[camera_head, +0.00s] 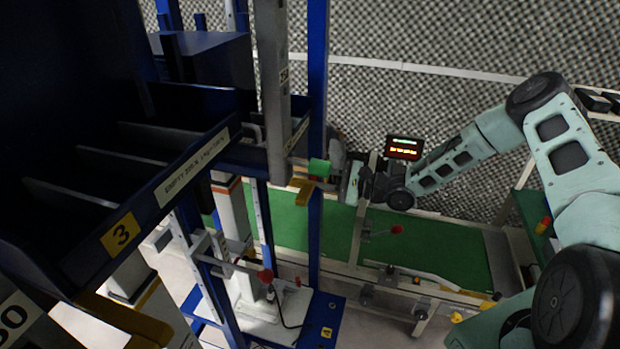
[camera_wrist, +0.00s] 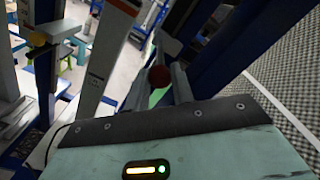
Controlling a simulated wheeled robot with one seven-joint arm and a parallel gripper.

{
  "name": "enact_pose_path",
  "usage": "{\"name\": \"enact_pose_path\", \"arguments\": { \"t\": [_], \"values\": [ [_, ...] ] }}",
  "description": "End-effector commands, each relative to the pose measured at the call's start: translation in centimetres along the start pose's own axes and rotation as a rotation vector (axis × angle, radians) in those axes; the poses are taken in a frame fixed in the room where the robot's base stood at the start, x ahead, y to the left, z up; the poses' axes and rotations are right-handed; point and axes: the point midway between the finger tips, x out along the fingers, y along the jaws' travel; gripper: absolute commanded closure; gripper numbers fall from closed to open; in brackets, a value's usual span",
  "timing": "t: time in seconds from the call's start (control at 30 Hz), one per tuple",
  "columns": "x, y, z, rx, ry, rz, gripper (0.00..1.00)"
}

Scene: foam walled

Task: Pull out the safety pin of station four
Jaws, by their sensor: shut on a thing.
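My gripper (camera_head: 338,172) is beside the blue upright post at the upper middle of the head view. In the wrist view my gripper's two fingers (camera_wrist: 160,88) are closed around a dark red ball knob (camera_wrist: 159,76), which looks like the head of the safety pin. The pin's shaft is hidden. In the head view that knob is hidden by the post and my gripper. The yellow label 4 (camera_head: 327,332) is on the blue base plate below this post.
A green block (camera_head: 319,168) and a yellow bracket (camera_head: 302,190) sit at the post close to my gripper. A dark shelf labelled 3 (camera_head: 121,234) fills the left. Other red knobs (camera_head: 265,276) (camera_head: 397,229) stick out lower down. A green-topped bench (camera_head: 440,255) lies below my arm.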

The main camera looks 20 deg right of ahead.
Motion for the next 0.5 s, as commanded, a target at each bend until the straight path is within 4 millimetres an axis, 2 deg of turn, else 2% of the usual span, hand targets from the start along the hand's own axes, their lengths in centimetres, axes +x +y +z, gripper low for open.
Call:
{"name": "enact_pose_path", "arguments": {
  "t": [0.23, 0.27, 0.3, 0.5],
  "values": [
    [-0.32, 0.04, 0.01, 0.000, -0.001, 0.000, 1.00],
    [-0.33, 0.04, 0.00, 0.000, -0.001, 0.000, 0.70],
    [-0.33, 0.04, 0.00, 0.000, -0.001, 0.000, 0.66],
    [-0.26, 0.02, 0.01, 0.001, -0.001, 0.000, 0.66]
  ]
}}
